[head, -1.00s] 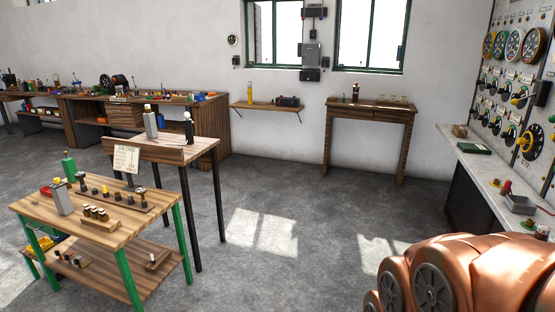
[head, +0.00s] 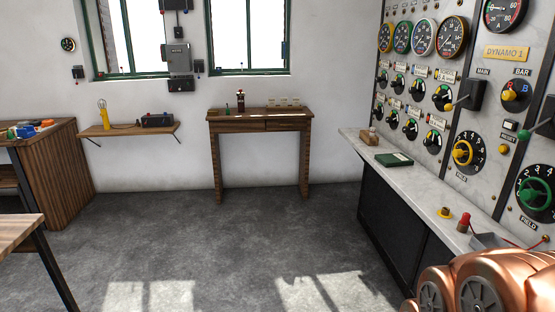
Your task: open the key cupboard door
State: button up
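A grey metal box (head: 178,57) hangs on the far wall between the two windows. It is the only cupboard-like box that I see, but it is too small and far to tell for sure that it is the key cupboard. Its front looks closed. Smaller dark boxes sit right above and below it. My gripper is not in view. Copper-coloured parts of my own arm show at the lower right, far from the box.
A wooden side table (head: 260,120) stands below the right window, and a wall shelf (head: 130,129) is left of it. A marble-topped counter (head: 400,172) with a gauge panel (head: 470,95) runs along the right. Benches stand at left. The floor (head: 200,240) between is clear.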

aim_at(177, 54)
jog(key=z, duration=0.1)
jog(key=i, duration=3.5)
jog(key=u, duration=0.9)
jog(key=i, duration=1.5)
jog(key=u, duration=0.4)
